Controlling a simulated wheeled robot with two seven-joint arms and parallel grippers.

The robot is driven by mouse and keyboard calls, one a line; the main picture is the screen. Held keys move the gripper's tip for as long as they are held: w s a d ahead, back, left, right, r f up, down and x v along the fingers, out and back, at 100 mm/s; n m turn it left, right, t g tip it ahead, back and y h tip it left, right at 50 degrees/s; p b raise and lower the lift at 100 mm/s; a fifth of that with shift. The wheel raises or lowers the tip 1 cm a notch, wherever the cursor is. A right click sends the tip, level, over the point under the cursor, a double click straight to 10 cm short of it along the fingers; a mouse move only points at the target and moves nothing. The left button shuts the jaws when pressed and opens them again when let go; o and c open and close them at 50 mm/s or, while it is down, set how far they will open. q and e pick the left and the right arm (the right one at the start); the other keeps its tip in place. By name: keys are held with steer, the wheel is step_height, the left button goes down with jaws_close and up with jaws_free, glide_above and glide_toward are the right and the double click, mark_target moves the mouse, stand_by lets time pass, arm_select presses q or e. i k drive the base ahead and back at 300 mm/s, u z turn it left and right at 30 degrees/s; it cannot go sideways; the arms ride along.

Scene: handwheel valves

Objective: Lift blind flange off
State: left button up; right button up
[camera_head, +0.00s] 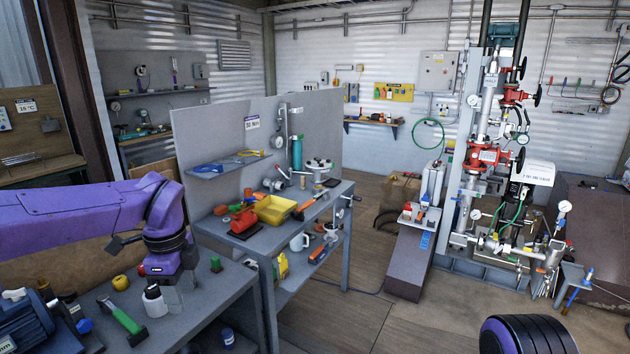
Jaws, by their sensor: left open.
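I cannot pick out the blind flange for certain. A tall pipe stand with red valves (487,157), black handwheels and flanged joints stands at the right, well away from my grippers. My left gripper (176,298) points down over the near-left bench, open, beside a small white bottle with a dark cap (155,301). Its fingers are small and partly hidden in this view, and I see nothing held. A purple and black rounded part of my right arm shows at the bottom right edge; the right gripper itself is out of view.
The near bench (218,298) holds a green-handled brush (122,320), a yellow round item (120,282) and a blue motor (22,322). The middle bench holds a yellow tray (272,209) and tools. A grey plinth (408,262) stands before the pipe stand. Wooden floor (335,322) is clear between.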

mark_target(314, 164)
steer(key=z, duration=0.25)
steer(key=i, duration=3.85)
steer(key=z, duration=0.1)
